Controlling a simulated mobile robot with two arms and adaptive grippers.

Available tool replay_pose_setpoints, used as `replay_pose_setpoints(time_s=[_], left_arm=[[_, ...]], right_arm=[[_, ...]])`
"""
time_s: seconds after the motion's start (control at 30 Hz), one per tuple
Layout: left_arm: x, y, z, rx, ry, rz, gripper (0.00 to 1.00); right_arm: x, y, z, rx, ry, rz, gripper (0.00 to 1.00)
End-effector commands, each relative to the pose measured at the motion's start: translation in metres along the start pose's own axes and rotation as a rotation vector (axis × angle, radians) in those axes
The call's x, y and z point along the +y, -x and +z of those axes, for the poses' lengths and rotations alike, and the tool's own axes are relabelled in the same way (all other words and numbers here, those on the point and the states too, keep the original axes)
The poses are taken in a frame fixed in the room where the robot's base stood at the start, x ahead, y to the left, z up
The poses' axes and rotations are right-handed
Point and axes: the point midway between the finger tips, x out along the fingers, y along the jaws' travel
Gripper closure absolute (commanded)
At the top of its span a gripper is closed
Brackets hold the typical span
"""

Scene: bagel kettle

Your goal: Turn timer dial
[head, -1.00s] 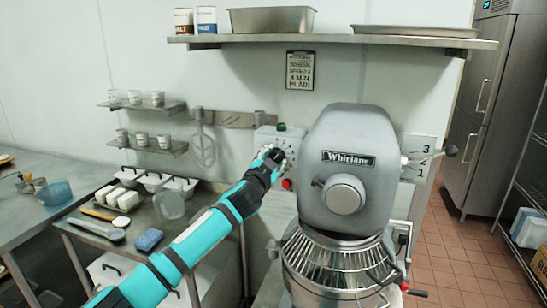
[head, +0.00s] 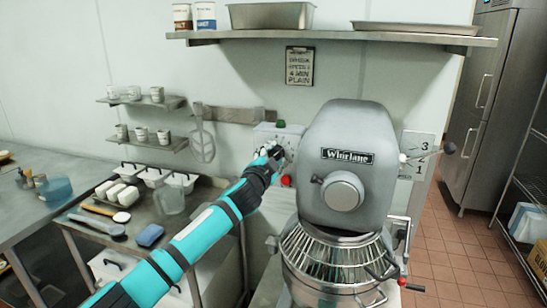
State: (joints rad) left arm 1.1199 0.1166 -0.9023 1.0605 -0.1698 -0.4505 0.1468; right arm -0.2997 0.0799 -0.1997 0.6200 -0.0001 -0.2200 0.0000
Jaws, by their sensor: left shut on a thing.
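The timer box (head: 262,136) is a pale panel on the wall, left of the big grey mixer. It has a green button (head: 281,124) on top and a red button (head: 287,181) below. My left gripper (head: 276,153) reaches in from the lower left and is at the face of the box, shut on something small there. The dial itself is hidden behind the gripper, so its pointer cannot be read. My right gripper is not in view.
The grey Whirlane mixer (head: 350,168) stands close to the right of my left gripper, with a wire bowl guard (head: 335,250). A shelf (head: 330,40) runs above. A side table (head: 140,215) with tubs stands at the left.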

Motion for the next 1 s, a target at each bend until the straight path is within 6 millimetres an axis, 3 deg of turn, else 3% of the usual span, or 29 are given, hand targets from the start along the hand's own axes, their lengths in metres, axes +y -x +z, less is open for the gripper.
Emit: replay_pose_setpoints(time_s=[0.03,0.2,0.57,0.77,1.0], left_arm=[[0.001,0.000,0.001,-0.001,0.001,0.002,0.59],[0.001,0.000,0.001,-0.001,0.001,0.001,0.39],[0.000,0.004,0.001,0.000,0.001,0.000,0.39],[0.000,0.025,0.001,0.001,0.001,0.000,0.39],[0.001,0.065,0.001,0.000,0.001,0.002,0.39]], right_arm=[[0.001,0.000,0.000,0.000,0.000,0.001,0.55],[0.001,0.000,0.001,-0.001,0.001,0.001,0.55],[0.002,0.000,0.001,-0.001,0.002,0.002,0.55],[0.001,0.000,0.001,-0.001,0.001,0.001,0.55],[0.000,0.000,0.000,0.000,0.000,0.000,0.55]])
